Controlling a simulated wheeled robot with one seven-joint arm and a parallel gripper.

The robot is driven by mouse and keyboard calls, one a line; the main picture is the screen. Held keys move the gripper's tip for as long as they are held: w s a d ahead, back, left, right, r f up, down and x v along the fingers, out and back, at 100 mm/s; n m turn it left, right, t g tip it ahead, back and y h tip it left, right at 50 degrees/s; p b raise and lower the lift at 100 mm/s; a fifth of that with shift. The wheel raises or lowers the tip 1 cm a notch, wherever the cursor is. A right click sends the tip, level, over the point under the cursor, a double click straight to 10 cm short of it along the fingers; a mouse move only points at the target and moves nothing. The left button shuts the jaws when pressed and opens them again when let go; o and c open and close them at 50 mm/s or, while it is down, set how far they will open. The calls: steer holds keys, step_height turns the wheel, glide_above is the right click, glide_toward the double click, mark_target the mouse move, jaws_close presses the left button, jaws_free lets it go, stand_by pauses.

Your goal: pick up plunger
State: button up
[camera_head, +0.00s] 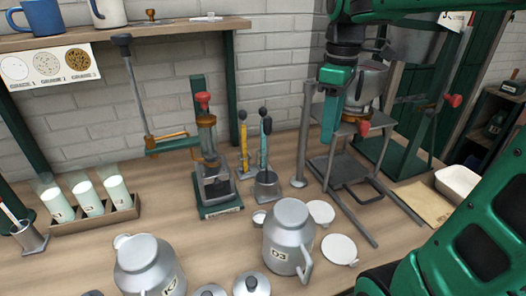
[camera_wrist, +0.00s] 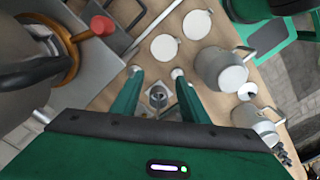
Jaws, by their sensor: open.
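The likely plunger is a tall grey metal rod (camera_head: 304,140) standing upright on a small round foot on the bench, left of the metal stand. My gripper (camera_head: 331,132) is open, points down and is just right of the rod's upper part in the head view. In the wrist view, my gripper (camera_wrist: 156,74) has its two green fingers spread.
A metal stand (camera_head: 345,165) with a red-knobbed vessel is close on the right. Two white lids (camera_head: 338,249) and a lidded jug (camera_head: 290,235) stand in front. A cup with levers (camera_head: 267,185) and a press (camera_head: 215,170) are left. A shelf (camera_head: 130,32) crosses the wall.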

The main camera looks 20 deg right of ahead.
mark_target(267, 117)
steer(key=w+a+r+n, duration=0.2)
steer(key=w+a+n, duration=0.1)
steer(key=w+a+r+n, duration=0.3)
steer(key=w+a+n, duration=0.1)
steer(key=w+a+r+n, duration=0.2)
steer(key=w+a+n, duration=0.1)
steer(key=a+n, duration=0.1)
steer(key=shift+w+r, duration=0.15)
steer(key=shift+r, duration=0.15)
steer(key=shift+a+f+n, duration=0.1)
steer(key=shift+a+n, duration=0.05)
steer(key=shift+n, duration=0.25)
step_height(267, 117, down, 5)
steer(key=shift+w+f, duration=0.35)
steer(key=shift+f, duration=1.1)
steer(key=shift+w+f, duration=0.15)
steer(key=shift+f, duration=1.1)
steer(key=shift+a, duration=0.1)
jaws_close()
